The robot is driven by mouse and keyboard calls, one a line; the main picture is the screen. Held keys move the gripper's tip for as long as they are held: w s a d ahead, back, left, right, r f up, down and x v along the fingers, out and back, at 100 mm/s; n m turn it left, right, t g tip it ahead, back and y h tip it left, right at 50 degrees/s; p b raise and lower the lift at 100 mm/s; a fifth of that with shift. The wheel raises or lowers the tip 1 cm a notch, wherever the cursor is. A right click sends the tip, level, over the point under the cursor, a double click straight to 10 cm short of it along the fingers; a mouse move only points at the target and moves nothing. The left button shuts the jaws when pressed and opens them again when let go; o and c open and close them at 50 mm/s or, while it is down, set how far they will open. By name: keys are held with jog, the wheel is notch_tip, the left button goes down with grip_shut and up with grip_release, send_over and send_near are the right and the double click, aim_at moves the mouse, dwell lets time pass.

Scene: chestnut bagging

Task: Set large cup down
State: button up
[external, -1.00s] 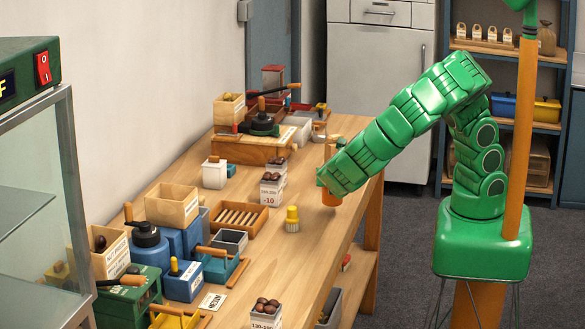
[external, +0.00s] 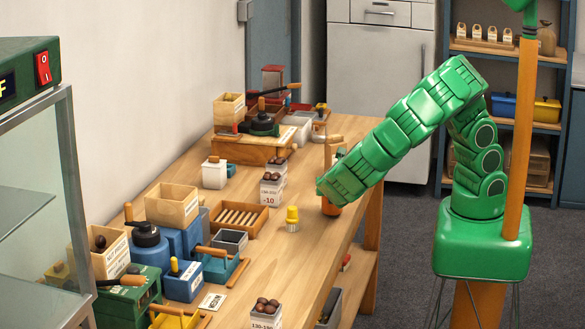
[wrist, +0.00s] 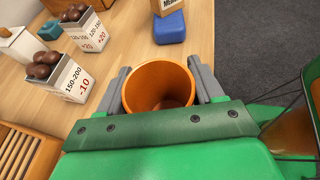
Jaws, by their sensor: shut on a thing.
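The large cup (external: 331,207) is orange, and its lower part shows under my gripper at the table's right edge. In the wrist view the cup (wrist: 160,88) stands between the two grey fingers, its open mouth towards the camera, and it looks empty inside. My gripper (wrist: 162,84) is shut on the cup's sides. In the external view my gripper (external: 329,196) hides the upper part of the cup. The cup is at or very near the tabletop (external: 270,245); I cannot tell whether its base touches.
A yellow-topped shaker (external: 292,218) stands just left of the cup. White chestnut boxes, one marked -10 (external: 270,193), stand further left. Bare wood surrounds the cup.

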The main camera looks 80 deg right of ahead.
jog(key=shift+f, duration=0.4)
jog(key=o, duration=1.1)
jog(key=shift+o, duration=0.2)
jog(key=v, duration=0.7)
jog(key=shift+a, duration=0.35)
jog(key=shift+s+r, duration=0.1)
jog(key=shift+s, duration=0.05)
